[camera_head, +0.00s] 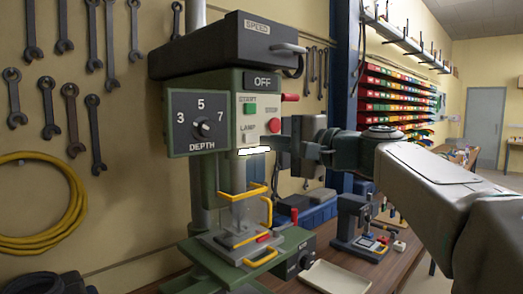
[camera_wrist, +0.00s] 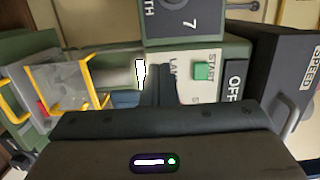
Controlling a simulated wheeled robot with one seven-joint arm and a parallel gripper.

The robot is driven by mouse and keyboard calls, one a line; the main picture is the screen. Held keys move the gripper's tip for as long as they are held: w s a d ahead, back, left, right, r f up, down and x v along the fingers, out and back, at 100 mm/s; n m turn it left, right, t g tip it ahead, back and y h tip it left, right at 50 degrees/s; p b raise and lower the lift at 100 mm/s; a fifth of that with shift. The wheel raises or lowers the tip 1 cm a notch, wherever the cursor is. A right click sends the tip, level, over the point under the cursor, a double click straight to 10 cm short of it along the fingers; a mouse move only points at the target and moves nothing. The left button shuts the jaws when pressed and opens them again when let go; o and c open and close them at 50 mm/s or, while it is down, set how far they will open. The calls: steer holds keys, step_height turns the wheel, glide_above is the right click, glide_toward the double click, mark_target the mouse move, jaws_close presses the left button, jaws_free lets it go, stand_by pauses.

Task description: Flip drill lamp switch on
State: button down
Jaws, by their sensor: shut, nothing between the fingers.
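The green drill press (camera_head: 225,120) stands by the wall, with a control panel on its front. The panel has a green START button (camera_head: 250,109), a red STOP button (camera_head: 272,114) and the label LAMP. A small lamp switch (camera_head: 243,138) shows beneath that label; its position is too small to tell. A bright white lamp strip (camera_head: 255,150) shows at the panel's bottom edge, and also in the wrist view (camera_wrist: 140,73). My gripper (camera_head: 279,144) is shut and empty, close to the panel's lower right. In the wrist view its fingers (camera_wrist: 159,75) partly cover the LAMP label and hide the switch.
The OFF display (camera_head: 262,82) and DEPTH knob (camera_head: 202,129) are near my gripper. A yellow-framed guard (camera_head: 243,195) surrounds the spindle below. A pale tray (camera_head: 326,278) and a smaller machine (camera_head: 355,225) stand on the bench. Wrenches hang on the wall.

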steer(key=s+d+b, duration=0.1)
steer(key=s+d, duration=0.3)
steer(key=s, duration=0.1)
steer(key=shift+s+d, duration=0.2)
steer(key=shift+s, duration=0.1)
steer(key=shift+f, duration=0.1)
steer(key=s+d+f+n+g+h, duration=0.15)
steer(key=f+h, duration=0.25)
steer(key=f, duration=0.7)
steer(key=s+f+g+h, duration=0.3)
steer(key=f, duration=0.9)
steer(key=s+d+f+n+g+h, duration=0.1)
steer(key=s+d+f+n+h, duration=0.1)
steer(key=s+f, duration=0.4)
steer(key=s+d+f+n+g+h, duration=0.2)
steer(key=s+d+f+h, duration=0.3)
steer(key=f, duration=0.8)
steer(key=shift+s+d+f+n+h, duration=0.35)
steer(key=shift+s+d+n, duration=0.35)
steer(key=shift+d, duration=0.45)
steer(key=shift+w, duration=0.1)
